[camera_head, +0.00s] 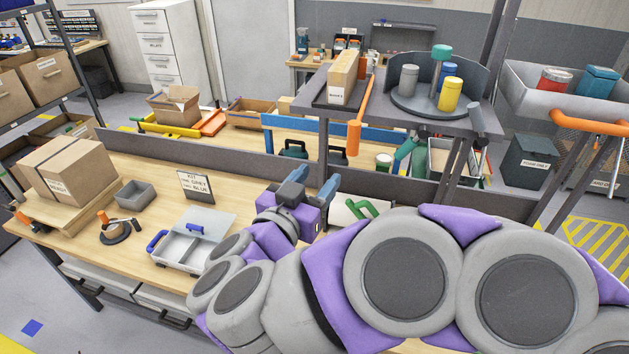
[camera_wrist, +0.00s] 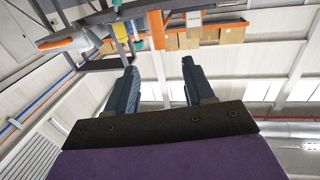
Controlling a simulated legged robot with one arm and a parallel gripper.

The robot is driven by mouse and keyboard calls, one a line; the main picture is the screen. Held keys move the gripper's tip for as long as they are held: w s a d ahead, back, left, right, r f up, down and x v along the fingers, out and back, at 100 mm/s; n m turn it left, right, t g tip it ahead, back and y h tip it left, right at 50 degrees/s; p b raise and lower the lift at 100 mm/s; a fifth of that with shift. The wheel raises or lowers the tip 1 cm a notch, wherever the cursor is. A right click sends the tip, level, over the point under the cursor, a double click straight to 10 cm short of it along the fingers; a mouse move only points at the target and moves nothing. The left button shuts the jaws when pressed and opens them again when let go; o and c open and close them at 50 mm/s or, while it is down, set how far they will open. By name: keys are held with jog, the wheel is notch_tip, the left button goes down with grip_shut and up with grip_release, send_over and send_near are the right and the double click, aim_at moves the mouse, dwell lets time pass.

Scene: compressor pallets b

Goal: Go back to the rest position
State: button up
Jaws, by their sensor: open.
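My gripper (camera_head: 316,186) is in the head view, above the wooden workbench (camera_head: 150,166) near its back panel. Its two blue fingers point up and stand apart with nothing between them. In the wrist view, the two fingers of my gripper (camera_wrist: 162,85) are spread and empty, with the ceiling and a shelf of boxes beyond them. My purple and grey arm fills the lower right of the head view and hides part of the bench.
On the bench are a cardboard box (camera_head: 66,169), a small grey bin (camera_head: 135,194), a sign (camera_head: 195,187) and an open case (camera_head: 180,251). A raised shelf holding a round tray (camera_head: 405,102) with canisters stands behind my gripper. A grey tub (camera_head: 535,102) is at the right.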

jog(key=w+a+f+n+t+y+b, duration=0.1)
jog(key=w+a+n+y+b, duration=0.1)
jog(key=a+y+b, duration=0.3)
jog(key=w+a+f+n+y+b, duration=0.1)
jog(key=w+a+f+n+y, duration=0.1)
jog(key=a+y, duration=0.35)
jog(key=s+f+n+g+y+b, duration=0.4)
jog(key=s+f+n+g+y, duration=0.15)
jog(key=f, duration=0.45)
jog(key=s+d+f+g+h+b, duration=0.4)
jog(key=s+d+f+g, duration=0.4)
jog(key=s+d+f, duration=0.45)
jog(key=s+d+f+m+g+h+b, duration=0.1)
jog(key=s+d+f+m+g, duration=0.1)
jog(key=s+d+f, duration=0.2)
jog(key=s+d+f+m+g+h+b, duration=0.1)
jog(key=s+d+f+g+h, duration=0.1)
jog(key=s+d, duration=0.4)
jog(key=s+f+g, duration=0.1)
jog(key=s, duration=0.3)
jog(key=shift+f+m, duration=0.35)
jog(key=shift+f, duration=0.05)
